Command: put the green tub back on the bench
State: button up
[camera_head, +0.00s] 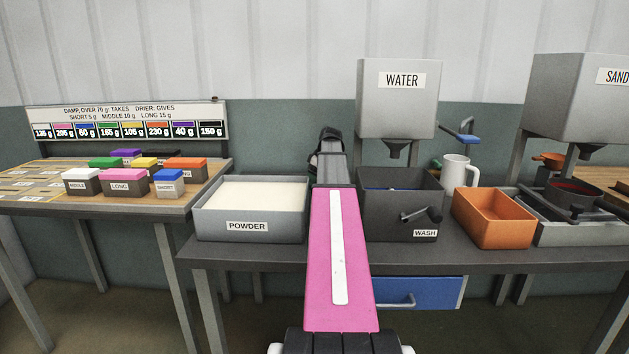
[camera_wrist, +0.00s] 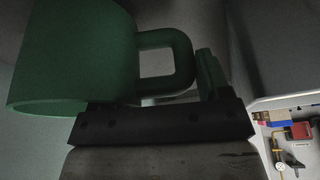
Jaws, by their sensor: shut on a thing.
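The green tub (camera_wrist: 72,60) fills the upper left of the wrist view, close to the camera, with its looped handle (camera_wrist: 184,62) toward the right. My gripper (camera_head: 329,135) is shut on the tub, at the handle side. In the head view my gripper is above the back of the bench (camera_head: 275,256), between the powder bin and the wash bin. My own arm hides most of the held tub there, so I cannot tell its tilt or its height above the bench.
The powder bin (camera_head: 207,222) stands left of my arm. The wash bin (camera_head: 378,222) stands right, under the water hopper (camera_head: 394,110). A white mug (camera_head: 456,172), an orange bin (camera_head: 482,231) and a grey tray (camera_head: 588,233) stand farther right. Labelled blocks (camera_head: 125,184) sit on the left table.

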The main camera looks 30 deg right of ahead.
jog(key=shift+f, duration=0.5)
jog(key=shift+f, duration=0.1)
jog(key=o, duration=1.1)
jog(key=shift+v, duration=3.9)
jog(key=shift+a, duration=0.1)
